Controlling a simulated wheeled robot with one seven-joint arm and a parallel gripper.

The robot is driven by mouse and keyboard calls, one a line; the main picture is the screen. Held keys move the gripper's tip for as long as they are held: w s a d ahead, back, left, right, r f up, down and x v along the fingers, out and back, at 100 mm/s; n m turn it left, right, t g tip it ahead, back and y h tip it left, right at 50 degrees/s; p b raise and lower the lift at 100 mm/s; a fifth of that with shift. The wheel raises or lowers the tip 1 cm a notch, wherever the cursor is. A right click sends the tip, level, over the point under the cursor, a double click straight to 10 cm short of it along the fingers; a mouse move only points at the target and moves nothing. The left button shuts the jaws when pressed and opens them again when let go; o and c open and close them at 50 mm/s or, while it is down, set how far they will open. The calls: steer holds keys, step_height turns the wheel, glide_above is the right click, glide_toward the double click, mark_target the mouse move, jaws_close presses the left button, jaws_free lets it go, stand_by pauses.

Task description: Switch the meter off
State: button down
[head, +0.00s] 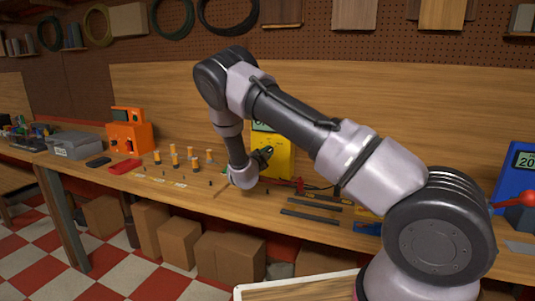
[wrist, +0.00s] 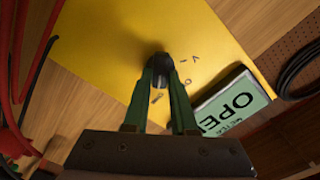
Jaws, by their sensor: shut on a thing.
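The yellow meter (head: 284,163) stands upright at the back of the workbench, partly hidden by my arm. Its yellow face fills much of the wrist view (wrist: 105,60). Its lit greenish display (wrist: 235,103) shows large letters starting "OPE", cut off by the frame. The dark round knob (wrist: 163,60) sits on the face with small marks around it. My gripper (wrist: 165,72) is shut on the knob, with its green fingers on either side. In the head view my gripper (head: 265,155) is at the meter's front. The knob's pointer direction cannot be told.
Red and black leads (wrist: 20,70) run beside the meter. A blue meter (head: 514,182) stands at the right. Dark flat bars (head: 310,216) lie on the bench (head: 235,205) in front. Several orange-topped posts (head: 174,155) and an orange device (head: 130,137) are to the left.

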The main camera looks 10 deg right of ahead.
steer(key=shift+n, duration=0.4)
steer(key=n, duration=0.4)
steer(key=shift+a+r, duration=0.15)
steer(key=n, duration=0.5)
steer(key=shift+w+a+n, duration=0.1)
steer(key=shift+n, duration=0.3)
steer(key=c, duration=0.7)
jaws_free()
steer(key=v, duration=1)
steer(key=shift+s+a, duration=0.2)
steer(key=shift+s, duration=0.15)
